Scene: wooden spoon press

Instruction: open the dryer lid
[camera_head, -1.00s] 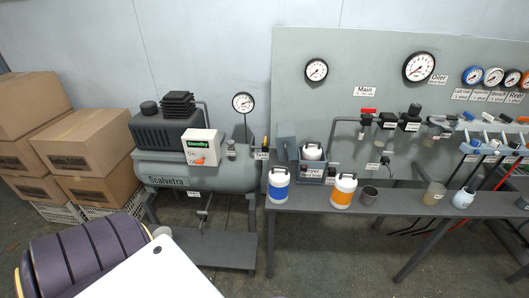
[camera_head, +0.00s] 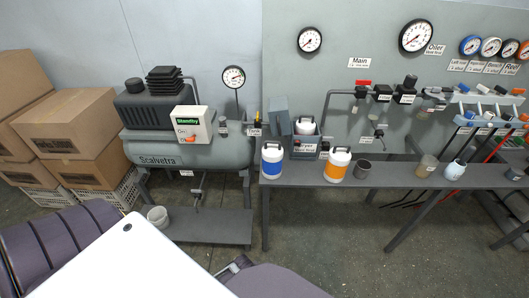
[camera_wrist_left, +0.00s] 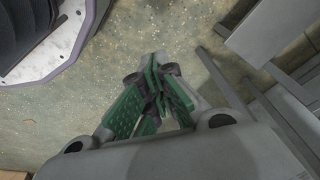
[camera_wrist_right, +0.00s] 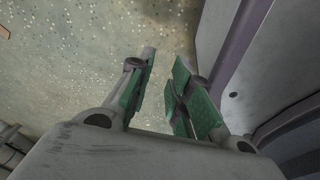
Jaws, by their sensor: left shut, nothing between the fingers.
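The dryer (camera_head: 304,146) is a grey open-topped box with a label on its front, at the left end of the bench. A white-topped canister (camera_head: 305,126) shows inside it. A grey panel that looks like its lid (camera_head: 279,116) stands upright at the box's left side. My left gripper (camera_wrist_left: 158,82) is shut and empty in the left wrist view, above the floor. My right gripper (camera_wrist_right: 165,72) has a gap between its fingers and holds nothing. Both are away from the dryer. The wrist views do not show the dryer.
A blue-banded bottle (camera_head: 272,160) and an orange-banded bottle (camera_head: 338,164) stand on the bench (camera_head: 300,180) in front of the dryer. A dark cup (camera_head: 363,169) is further right. The compressor (camera_head: 160,147) stands left of the bench. Floor (camera_head: 330,240) before the bench is clear.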

